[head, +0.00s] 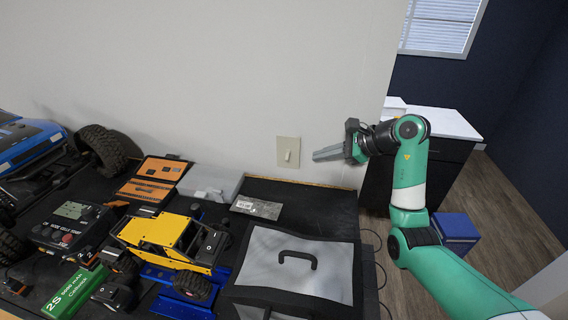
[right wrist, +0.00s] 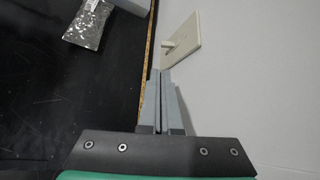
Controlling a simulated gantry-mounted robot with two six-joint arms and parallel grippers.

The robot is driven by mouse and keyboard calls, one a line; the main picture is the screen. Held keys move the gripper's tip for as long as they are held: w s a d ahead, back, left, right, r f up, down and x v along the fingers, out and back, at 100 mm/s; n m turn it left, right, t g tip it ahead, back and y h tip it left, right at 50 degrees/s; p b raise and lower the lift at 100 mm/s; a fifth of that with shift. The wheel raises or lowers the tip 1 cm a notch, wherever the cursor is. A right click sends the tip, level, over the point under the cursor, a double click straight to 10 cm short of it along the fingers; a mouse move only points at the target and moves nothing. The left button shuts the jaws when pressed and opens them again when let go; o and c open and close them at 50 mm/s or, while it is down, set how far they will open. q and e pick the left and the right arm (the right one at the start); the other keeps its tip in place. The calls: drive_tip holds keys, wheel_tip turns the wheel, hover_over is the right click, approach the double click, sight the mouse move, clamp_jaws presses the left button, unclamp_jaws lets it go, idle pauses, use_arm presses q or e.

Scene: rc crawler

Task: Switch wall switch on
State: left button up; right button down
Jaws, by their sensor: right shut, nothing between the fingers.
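The wall switch (head: 288,152) is a beige plate with a small toggle lever on the white wall, just above the back edge of the black table. In the right wrist view the switch plate (right wrist: 187,40) is ahead of the fingers, with its lever sticking out toward the left. My right gripper (head: 318,156) is shut and empty. Its fingertips point left toward the switch, a short gap to its right. The right wrist view shows the shut fingers (right wrist: 166,74) just below the lever, apart from it as far as I can tell. My left gripper is not in view.
The black table (head: 335,212) carries a yellow crawler (head: 160,232), a blue truck (head: 25,145), a charger (head: 75,225), a grey box (head: 210,183), a silver packet (head: 256,207) and a bag with a black handle (head: 290,275). The table's back right corner is clear.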

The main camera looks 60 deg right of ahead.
sight(287, 157)
drive_tip(key=p+x, duration=0.1)
drive_tip(key=x, duration=0.9)
drive_tip(key=shift+r, duration=0.1)
idle(0.3)
